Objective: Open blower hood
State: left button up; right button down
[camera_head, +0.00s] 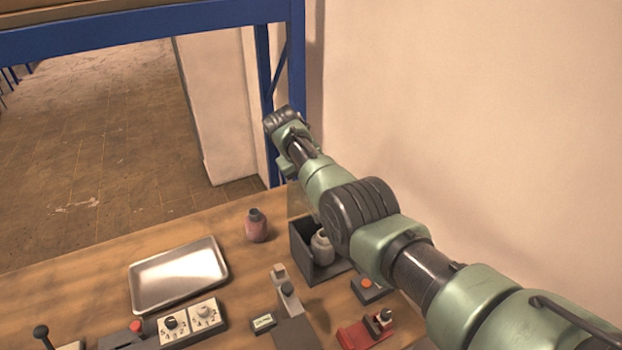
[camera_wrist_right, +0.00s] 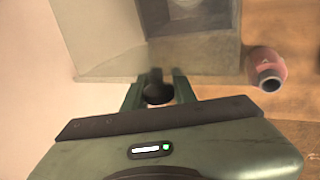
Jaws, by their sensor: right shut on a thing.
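The blower box (camera_head: 304,262) is a dark open-topped box at the back right of the table, with a pale jar (camera_head: 322,247) inside. A see-through panel (camera_head: 298,200), which looks like the hood, stands above the box's rim, partly hidden by my right arm. In the right wrist view, the box (camera_wrist_right: 190,50) is at the top and the see-through panel (camera_wrist_right: 98,40) lies to its left. My right gripper (camera_wrist_right: 158,82) is shut on a black knob (camera_wrist_right: 157,93) by the panel's edge. The hood's exact angle is unclear. My left gripper is not in view.
A pink bottle (camera_head: 256,226) stands just left of the box and also shows in the wrist view (camera_wrist_right: 268,72). A metal tray (camera_head: 180,276), a dial panel (camera_head: 190,322) and a red device (camera_head: 362,333) are on the table. A wall (camera_head: 480,110) rises at right.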

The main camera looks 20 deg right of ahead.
jog(key=c, duration=1.4)
grip_release()
jog(key=shift+s+f, duration=0.1)
jog(key=shift+c, duration=0.2)
jog(key=shift+o, duration=1.4)
jog(key=shift+d, duration=0.1)
jog(key=b+v, duration=0.1)
jog(key=v, duration=0.6)
jog(key=shift+r, duration=0.3)
